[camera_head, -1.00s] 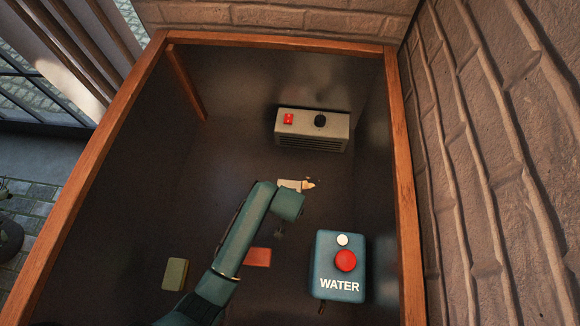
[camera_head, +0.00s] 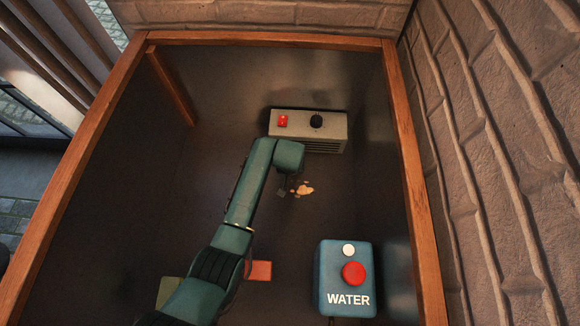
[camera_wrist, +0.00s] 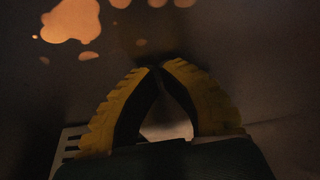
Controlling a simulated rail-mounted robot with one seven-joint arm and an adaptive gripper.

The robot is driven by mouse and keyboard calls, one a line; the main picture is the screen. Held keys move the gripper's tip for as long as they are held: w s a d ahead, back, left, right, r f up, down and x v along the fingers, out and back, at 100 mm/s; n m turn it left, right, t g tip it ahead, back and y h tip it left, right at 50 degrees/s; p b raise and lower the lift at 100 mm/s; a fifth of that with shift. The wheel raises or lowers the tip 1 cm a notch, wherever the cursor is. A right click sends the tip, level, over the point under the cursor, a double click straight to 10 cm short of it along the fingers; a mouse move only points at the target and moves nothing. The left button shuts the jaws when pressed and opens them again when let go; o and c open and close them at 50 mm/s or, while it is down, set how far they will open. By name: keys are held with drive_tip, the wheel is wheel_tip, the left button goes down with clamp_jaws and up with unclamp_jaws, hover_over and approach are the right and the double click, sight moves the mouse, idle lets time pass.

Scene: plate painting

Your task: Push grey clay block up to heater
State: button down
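The heater (camera_head: 300,131) is a pale grey box with a red switch and a black knob, standing at the back wall in the head view. My gripper (camera_head: 283,192) is mostly hidden by my arm, just in front of the heater. In the wrist view its yellow fingers (camera_wrist: 160,66) meet at the tips, so it is shut. The grey clay block is not clearly visible in the head view; my wrist covers the area before the heater. A pale surface shows between the fingers in the wrist view, but I cannot tell what it is.
A blue WATER box (camera_head: 346,285) with a red button stands at the front right. A red block (camera_head: 259,270) and a partly hidden olive block (camera_head: 168,290) lie near my arm. Tan splotches (camera_head: 303,189) mark the floor. A wooden frame (camera_head: 411,170) edges the space.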

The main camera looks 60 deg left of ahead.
drive_tip(key=shift+w+a, duration=0.1)
drive_tip(key=shift+w, duration=0.15)
drive_tip(key=shift+s, duration=0.1)
drive_tip(key=shift+s+d+r+p, duration=0.2)
drive_tip(key=shift+d+r+p, duration=0.15)
drive_tip(key=shift+p, duration=0.6)
drive_tip(key=d+p, duration=0.1)
drive_tip(key=p, duration=0.1)
drive_tip(key=s+d+p, duration=0.1)
drive_tip(key=shift+s+d+r+p, duration=0.2)
drive_tip(key=shift+d+p, duration=0.15)
drive_tip(key=shift+p, duration=0.05)
drive_tip(key=p+v, duration=0.3)
drive_tip(key=v, duration=0.6)
drive_tip(key=shift+p, duration=0.35)
